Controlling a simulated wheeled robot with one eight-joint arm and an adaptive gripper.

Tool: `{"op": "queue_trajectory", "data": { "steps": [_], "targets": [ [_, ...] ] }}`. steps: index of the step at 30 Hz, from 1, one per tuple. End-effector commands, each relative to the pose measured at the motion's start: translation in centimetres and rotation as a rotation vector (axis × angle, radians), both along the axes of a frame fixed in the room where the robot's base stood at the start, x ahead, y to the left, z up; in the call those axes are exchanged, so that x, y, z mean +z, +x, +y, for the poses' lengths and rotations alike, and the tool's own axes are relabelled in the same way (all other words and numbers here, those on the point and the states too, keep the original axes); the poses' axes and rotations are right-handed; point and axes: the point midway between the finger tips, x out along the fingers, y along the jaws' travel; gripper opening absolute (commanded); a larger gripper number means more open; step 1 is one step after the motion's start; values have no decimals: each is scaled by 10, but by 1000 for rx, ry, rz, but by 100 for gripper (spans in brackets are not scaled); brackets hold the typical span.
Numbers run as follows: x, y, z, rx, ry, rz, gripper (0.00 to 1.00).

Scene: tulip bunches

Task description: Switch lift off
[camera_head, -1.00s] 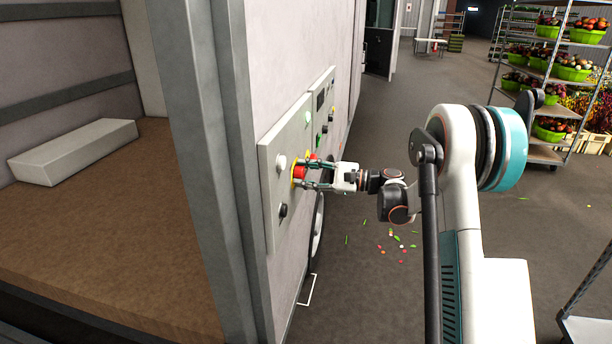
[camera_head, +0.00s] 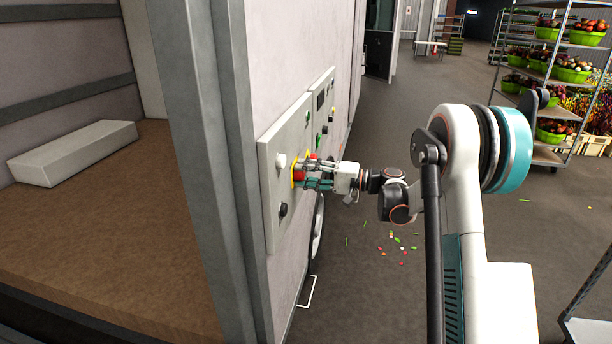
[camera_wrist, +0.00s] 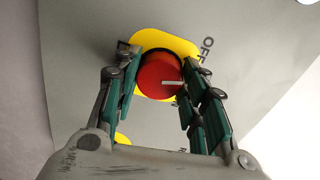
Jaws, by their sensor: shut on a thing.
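A red round knob (camera_wrist: 158,75) with a pale mark on its face sits on a yellow plate (camera_wrist: 152,36) in the wrist view. The letters "OFF" are printed beside the plate, and other lettering is partly hidden. In the head view, the red knob (camera_head: 298,172) is on the near grey control panel (camera_head: 272,185). My gripper (camera_head: 307,174) reaches it from the right. In the wrist view, my gripper (camera_wrist: 162,80) has its green-padded fingers on both sides of the knob, shut on it. The fingers partly cover the plate and lettering.
A second panel (camera_head: 323,85) with buttons is farther along the wall. A dark knob (camera_head: 283,209) and a pale button (camera_head: 281,161) flank the red knob. Shelves (camera_head: 557,100) with flower tubs stand right. Petals are scattered on open floor (camera_head: 395,245).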

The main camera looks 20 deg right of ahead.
Motion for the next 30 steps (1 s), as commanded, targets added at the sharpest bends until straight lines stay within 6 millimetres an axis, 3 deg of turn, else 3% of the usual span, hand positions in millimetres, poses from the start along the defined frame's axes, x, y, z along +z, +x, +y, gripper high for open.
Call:
{"op": "queue_trajectory", "data": {
  "steps": [15,30],
  "targets": [
    [-2,0,0,1,-199,-341,15],
    [-2,0,0,1,-256,-437,15]
  ]
}}
